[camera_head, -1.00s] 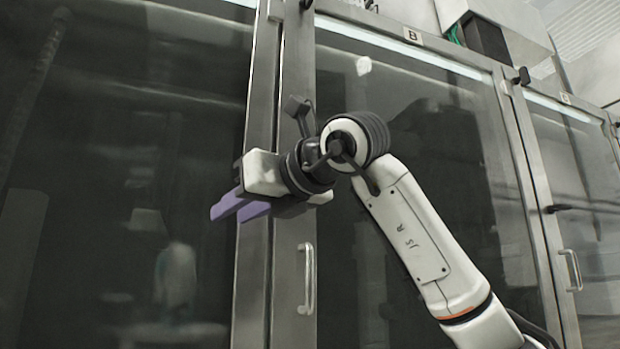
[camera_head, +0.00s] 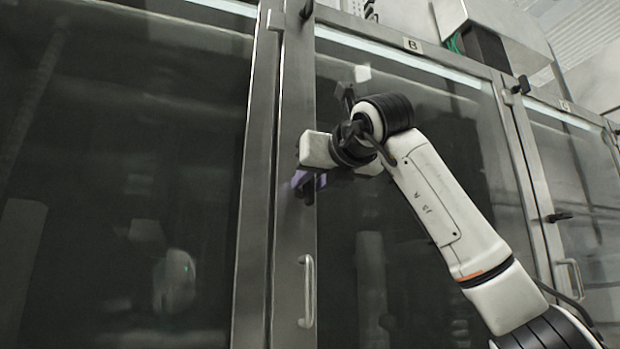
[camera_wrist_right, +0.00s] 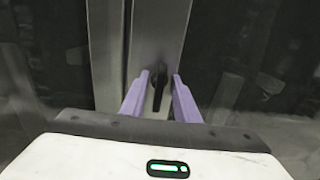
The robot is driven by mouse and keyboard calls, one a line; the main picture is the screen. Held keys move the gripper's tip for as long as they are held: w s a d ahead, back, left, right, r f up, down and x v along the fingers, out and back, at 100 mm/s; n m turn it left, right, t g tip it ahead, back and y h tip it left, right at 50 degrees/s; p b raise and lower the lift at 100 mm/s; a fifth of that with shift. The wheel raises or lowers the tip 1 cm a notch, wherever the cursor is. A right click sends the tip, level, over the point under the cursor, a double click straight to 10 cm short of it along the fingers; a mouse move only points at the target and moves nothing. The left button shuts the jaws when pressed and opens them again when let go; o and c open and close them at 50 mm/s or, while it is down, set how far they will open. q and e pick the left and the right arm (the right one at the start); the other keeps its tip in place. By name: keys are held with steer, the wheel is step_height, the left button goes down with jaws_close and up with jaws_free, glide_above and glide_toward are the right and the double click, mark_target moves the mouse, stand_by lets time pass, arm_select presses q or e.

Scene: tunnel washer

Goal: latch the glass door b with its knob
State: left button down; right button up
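Glass door B (camera_head: 440,150), labelled "B" at its top, stands upright with its steel frame beside the neighbouring post. Its black knob (camera_wrist_right: 159,80) shows in the right wrist view, on the steel door stile, between the purple fingers. My right gripper (camera_wrist_right: 158,100) is open, with one finger on each side of the knob; I cannot tell whether they touch it. In the head view, my right gripper (camera_head: 305,185) is at the door's left stile, above the handle, and the knob is hidden there. My left gripper is not in view.
A vertical bar handle (camera_head: 308,290) sits on the stile below my gripper. A large dark glass panel (camera_head: 130,160) is to the left. Another glass door (camera_head: 580,185) with a black knob (camera_head: 559,217) and a bar handle is to the right.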

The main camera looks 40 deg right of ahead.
steer(key=shift+w+d, duration=0.1)
steer(key=shift+w, duration=0.25)
jaws_close()
steer(key=m+b, duration=0.1)
steer(key=m, duration=0.5)
steer(key=shift+d+f+m, duration=0.1)
steer(key=shift+d+m, duration=0.05)
steer(key=shift+m, duration=0.25)
steer(key=m, duration=0.5)
steer(key=shift+d+f+b, duration=0.15)
steer(key=shift+b, duration=0.15)
steer(key=m, duration=0.6)
steer(key=shift+s+f+b, duration=0.1)
steer(key=shift+f+b, duration=0.05)
steer(key=shift+b, duration=0.2)
